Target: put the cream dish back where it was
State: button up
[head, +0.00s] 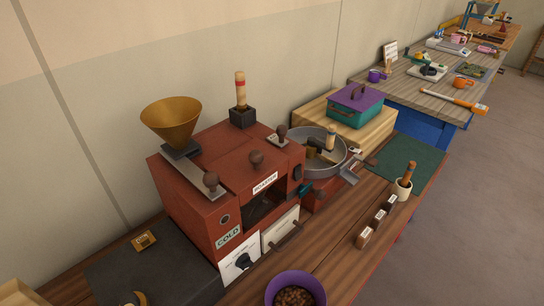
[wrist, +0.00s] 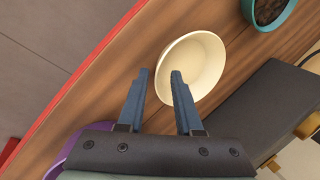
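The cream dish (wrist: 208,62) stands on the wooden bench in the wrist view and looks empty. My gripper (wrist: 160,74) is open, with two blue fingers pointing at the dish. The left fingertip shows just outside the dish's left rim, and the right fingertip overlaps the inside of the dish in the picture. I cannot tell how high the fingers are above the rim or whether they touch it. The head view shows neither the dish nor my gripper.
A teal bowl (wrist: 286,14) of dark beans stands beyond the dish. A purple bowl (wrist: 66,150) shows at lower left; a purple bowl (head: 271,291) of brown beans stands before the red roaster (head: 235,150). A dark slab (wrist: 270,105) lies right of the dish. The bench's red edge (wrist: 95,60) runs left.

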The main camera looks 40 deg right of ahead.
jog(key=v, duration=1.2)
jog(key=shift+p, duration=0.45)
